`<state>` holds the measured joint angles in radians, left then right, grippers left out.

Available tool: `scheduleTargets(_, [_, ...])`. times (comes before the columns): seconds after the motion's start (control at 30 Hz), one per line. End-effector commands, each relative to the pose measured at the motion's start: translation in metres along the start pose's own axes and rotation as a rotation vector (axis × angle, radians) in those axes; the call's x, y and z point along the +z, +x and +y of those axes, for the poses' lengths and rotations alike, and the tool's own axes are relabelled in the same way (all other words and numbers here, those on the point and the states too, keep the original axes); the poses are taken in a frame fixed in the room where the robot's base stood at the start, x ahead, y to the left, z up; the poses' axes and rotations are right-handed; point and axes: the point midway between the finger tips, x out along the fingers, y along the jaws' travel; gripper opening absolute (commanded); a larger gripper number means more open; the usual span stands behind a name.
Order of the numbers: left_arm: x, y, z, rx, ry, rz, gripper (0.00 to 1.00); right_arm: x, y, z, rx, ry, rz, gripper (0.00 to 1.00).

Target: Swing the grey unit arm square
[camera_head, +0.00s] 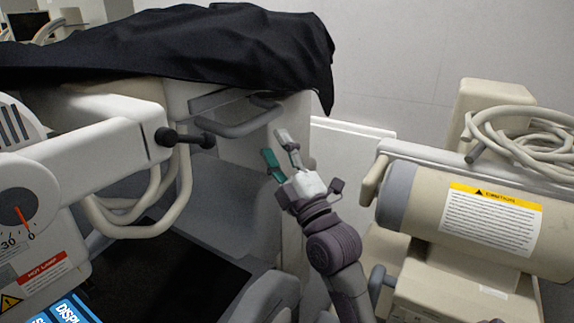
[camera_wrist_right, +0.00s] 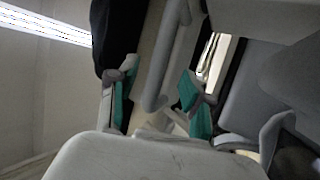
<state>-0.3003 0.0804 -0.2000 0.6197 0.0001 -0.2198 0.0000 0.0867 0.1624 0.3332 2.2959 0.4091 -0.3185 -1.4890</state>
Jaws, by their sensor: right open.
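A pale grey-white unit arm (camera_head: 85,150) reaches in from the left in the head view and ends in a dark knobbed handle (camera_head: 185,137). A round dial (camera_head: 18,210) with a red pointer near 0 sits at its near end. My right gripper (camera_head: 277,152) is open and empty, its green-padded fingers pointing up and left, beside the covered cart's grey looped handle (camera_head: 245,122). In the right wrist view the open fingers (camera_wrist_right: 157,97) frame a grey bar (camera_wrist_right: 163,60) beyond them; I see no grip on it. My left gripper is not in view.
A black cloth (camera_head: 190,45) covers the cart top. Pale hoses (camera_head: 150,215) hang under the arm. At right stands a beige cylinder unit (camera_head: 425,205) with a caution label and coiled cable (camera_head: 520,140). A narrow gap lies between the units, where my right arm stands.

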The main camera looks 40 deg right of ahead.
Motion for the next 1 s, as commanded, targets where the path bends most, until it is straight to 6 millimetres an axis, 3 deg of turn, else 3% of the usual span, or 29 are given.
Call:
scheduleTargets(0.1, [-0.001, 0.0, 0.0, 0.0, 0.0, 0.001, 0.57, 0.001, -0.021, -0.001, -0.005, -0.002, -0.001, 0.49])
scheduleTargets(0.33, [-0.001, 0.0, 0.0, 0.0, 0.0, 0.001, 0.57, 0.001, -0.042, 0.0, -0.001, -0.001, -0.002, 0.49])
scheduleTargets(1.0, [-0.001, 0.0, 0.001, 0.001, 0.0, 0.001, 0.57, 0.001, -0.044, 0.0, 0.001, 0.0, -0.002, 0.49])
